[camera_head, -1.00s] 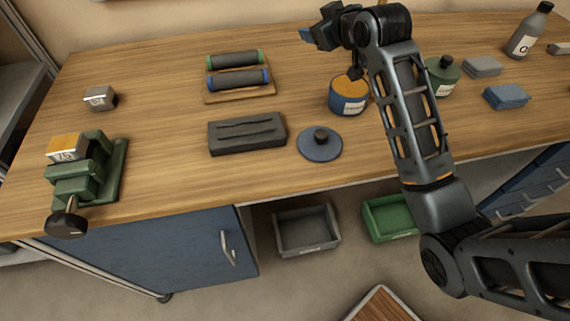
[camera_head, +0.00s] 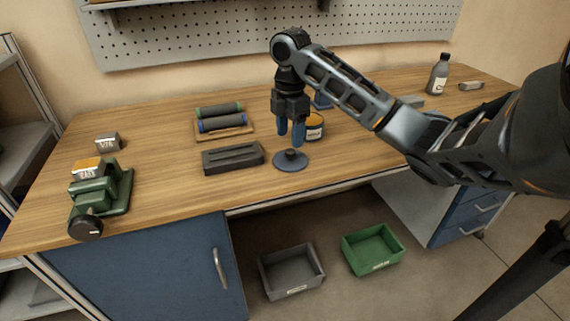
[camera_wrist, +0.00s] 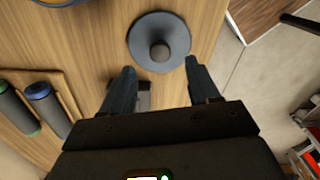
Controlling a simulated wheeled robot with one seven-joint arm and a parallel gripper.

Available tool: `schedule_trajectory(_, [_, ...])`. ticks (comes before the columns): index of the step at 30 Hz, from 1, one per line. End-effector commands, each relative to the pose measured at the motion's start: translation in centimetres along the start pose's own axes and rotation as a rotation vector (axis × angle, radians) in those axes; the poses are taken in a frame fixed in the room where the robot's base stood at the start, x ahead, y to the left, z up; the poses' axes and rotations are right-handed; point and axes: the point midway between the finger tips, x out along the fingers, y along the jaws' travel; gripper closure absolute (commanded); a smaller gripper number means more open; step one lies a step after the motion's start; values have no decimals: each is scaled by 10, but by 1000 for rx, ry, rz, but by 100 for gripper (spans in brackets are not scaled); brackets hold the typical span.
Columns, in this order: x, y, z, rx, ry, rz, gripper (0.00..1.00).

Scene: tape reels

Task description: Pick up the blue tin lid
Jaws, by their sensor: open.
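The blue tin lid (camera_head: 290,161) is a round disc with a dark knob, lying flat on the workbench near its front edge. My gripper (camera_head: 291,141) points down just above the lid, its two blue fingers apart and empty. In the wrist view the lid (camera_wrist: 160,42) lies ahead of the fingertips, with its knob up, and my gripper (camera_wrist: 158,76) is open. The lid looks apart from the fingers.
A dark grooved block (camera_head: 233,158) lies left of the lid. A wooden rack (camera_head: 224,133) holds a green-ended and a blue-ended roll. A green device (camera_head: 103,192) stands at the left. Grey (camera_head: 291,271) and green bins (camera_head: 372,250) sit below the bench.

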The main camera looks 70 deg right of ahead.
Motion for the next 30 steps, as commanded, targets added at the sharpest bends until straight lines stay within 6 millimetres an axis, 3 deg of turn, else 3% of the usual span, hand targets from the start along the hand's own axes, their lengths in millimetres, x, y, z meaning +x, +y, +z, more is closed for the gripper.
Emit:
schedule_trajectory(12, [50, -1, 2, 4, 1, 0, 39])
schedule_trajectory(21, [57, -1, 2, 2, 0, 3, 39])
schedule_trajectory(30, [57, 0, 2, 3, 0, 3, 66])
